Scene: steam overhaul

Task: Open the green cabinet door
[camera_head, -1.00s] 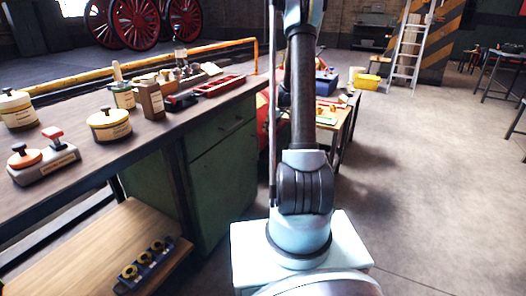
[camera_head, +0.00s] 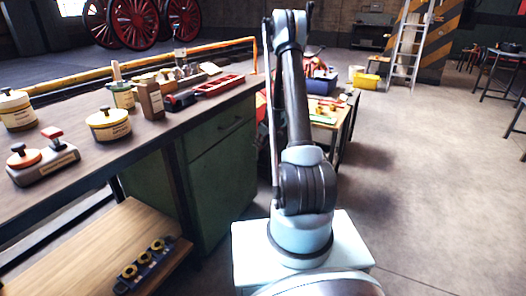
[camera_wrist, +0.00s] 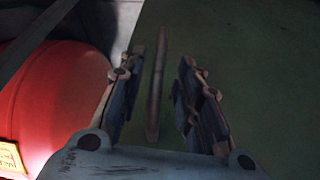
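The green cabinet (camera_head: 215,185) stands under the workbench at the centre left of the head view, with a drawer above a door front. In the wrist view a green panel (camera_wrist: 245,60) fills the right and middle. A thin upright bar handle (camera_wrist: 156,88) stands in front of it. My gripper (camera_wrist: 162,85) is open, one finger on each side of the handle, with a gap showing to both fingers. I cannot tell how deep the handle sits between the fingertips. The gripper is not visible in the head view, and the door looks shut there.
A red rounded tank (camera_wrist: 60,100) is close on the left in the wrist view. The workbench (camera_head: 75,165) holds tins, a bottle and a red tray (camera_head: 220,85). A lower wooden shelf (camera_head: 90,250) juts out at left. The floor (camera_head: 430,180) to the right is clear.

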